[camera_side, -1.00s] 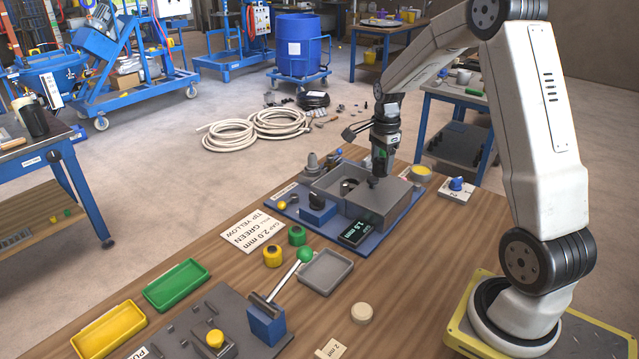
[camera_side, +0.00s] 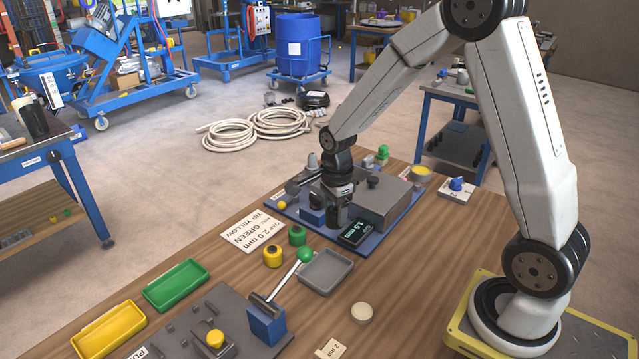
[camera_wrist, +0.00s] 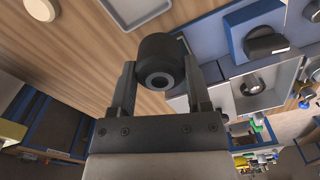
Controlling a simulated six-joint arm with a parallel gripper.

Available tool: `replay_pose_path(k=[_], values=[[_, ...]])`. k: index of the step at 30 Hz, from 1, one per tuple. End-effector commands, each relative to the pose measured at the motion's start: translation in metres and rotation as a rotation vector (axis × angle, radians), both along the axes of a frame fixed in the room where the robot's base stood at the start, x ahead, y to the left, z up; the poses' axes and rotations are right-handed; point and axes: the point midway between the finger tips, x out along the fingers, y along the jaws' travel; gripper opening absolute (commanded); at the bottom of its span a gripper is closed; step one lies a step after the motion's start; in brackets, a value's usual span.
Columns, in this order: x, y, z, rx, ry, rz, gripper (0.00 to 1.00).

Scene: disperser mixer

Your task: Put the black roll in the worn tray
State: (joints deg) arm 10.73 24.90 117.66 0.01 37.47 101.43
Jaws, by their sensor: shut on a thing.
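My gripper (camera_wrist: 160,72) is shut on the black roll (camera_wrist: 160,58), a short dark cylinder with a hole in its end. In the side view my gripper (camera_side: 338,200) is beside the left front of the grey box on the blue station. The roll is hard to tell from the dark gripper there. A grey tray (camera_side: 346,276), the likely worn tray, lies empty on the wood table in front of the station. Its edge also shows at the top of the wrist view (camera_wrist: 152,16). The roll is apart from the tray.
The grey box (camera_side: 385,208) and a display (camera_side: 356,233) stand close to my gripper. A green-knobbed lever (camera_side: 304,256) rises left of the grey tray. Yellow (camera_side: 272,257) and green (camera_side: 297,235) rolls stand nearby. Green (camera_side: 178,284) and yellow (camera_side: 108,330) trays lie further left.

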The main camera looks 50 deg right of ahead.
Motion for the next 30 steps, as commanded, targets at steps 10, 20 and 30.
replay_pose_path(k=[10, 20, 30], values=[[-0.017, 0.054, -0.013, 0.0, -0.001, 0.004, 0.03], [-0.019, 0.058, -0.017, 0.0, 0.0, 0.001, 0.03], [-0.019, 0.058, -0.05, 0.0, 0.002, 0.001, 0.03]])
